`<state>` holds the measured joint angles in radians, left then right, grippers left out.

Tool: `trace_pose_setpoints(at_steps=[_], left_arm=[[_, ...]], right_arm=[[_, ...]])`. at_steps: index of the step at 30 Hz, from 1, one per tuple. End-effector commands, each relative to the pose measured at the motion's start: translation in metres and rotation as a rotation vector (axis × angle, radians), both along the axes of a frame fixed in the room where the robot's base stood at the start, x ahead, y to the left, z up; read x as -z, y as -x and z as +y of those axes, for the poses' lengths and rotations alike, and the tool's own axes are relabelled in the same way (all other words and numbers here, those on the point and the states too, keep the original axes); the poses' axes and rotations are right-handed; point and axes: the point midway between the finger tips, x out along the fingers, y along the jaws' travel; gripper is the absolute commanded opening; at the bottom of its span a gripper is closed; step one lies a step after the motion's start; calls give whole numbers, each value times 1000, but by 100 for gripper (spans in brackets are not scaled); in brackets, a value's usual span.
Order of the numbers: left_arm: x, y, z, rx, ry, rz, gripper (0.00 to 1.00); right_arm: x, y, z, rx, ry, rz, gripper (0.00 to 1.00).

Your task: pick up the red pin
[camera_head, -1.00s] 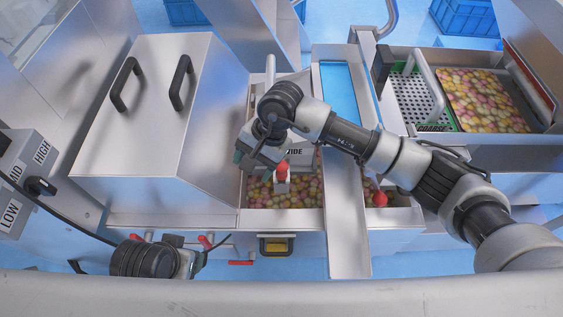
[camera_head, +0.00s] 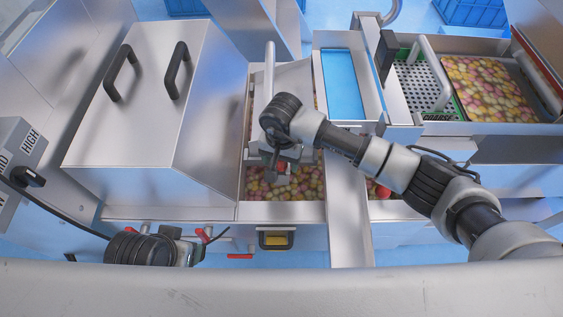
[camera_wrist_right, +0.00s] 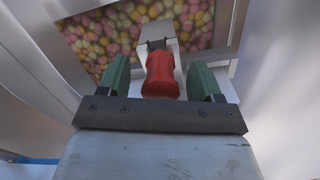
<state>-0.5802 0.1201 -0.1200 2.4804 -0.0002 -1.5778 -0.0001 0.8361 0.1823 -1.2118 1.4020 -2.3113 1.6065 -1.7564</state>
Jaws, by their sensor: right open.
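A red pin (camera_wrist_right: 161,76) stands on a pale metal bracket over a candy-filled bin, between the two green fingers of my right gripper (camera_wrist_right: 159,80) in the right wrist view. The fingers are open, with a gap on each side of the pin. In the head view the pin (camera_head: 281,166) shows just below my right gripper (camera_head: 284,155), which partly hides it. My left gripper (camera_head: 190,250) is low at the left, near small red parts; its fingers are not clear. A second red knob (camera_head: 378,190) sits right of the metal chute.
The candy bin (camera_head: 312,188) has metal walls. A big steel box (camera_head: 150,130) with black handles stands at the left. A metal chute (camera_head: 347,225) runs just right of the bin. A tray of candies (camera_head: 490,88) and a perforated plate (camera_head: 418,85) lie at the upper right.

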Motion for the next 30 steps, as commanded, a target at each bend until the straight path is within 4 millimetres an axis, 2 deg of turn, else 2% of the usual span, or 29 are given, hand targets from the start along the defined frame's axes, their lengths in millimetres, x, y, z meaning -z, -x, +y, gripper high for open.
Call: trace_pose_setpoints(at_steps=[3,10,18,21,30], left_arm=[[2,0,0,0,0,-2,65],[1,-1,0,0,0,-3,65],[1,-1,0,0,1,-4,65],[1,-1,0,0,2,-4,65],[0,-1,0,0,2,-4,65]], right_arm=[[8,0,1,-1,-2,-2,65],[8,0,0,-1,-2,-2,64],[8,0,0,0,-2,-2,22],[7,0,0,0,-2,-2,10],[4,-1,0,0,-1,-3,10]])
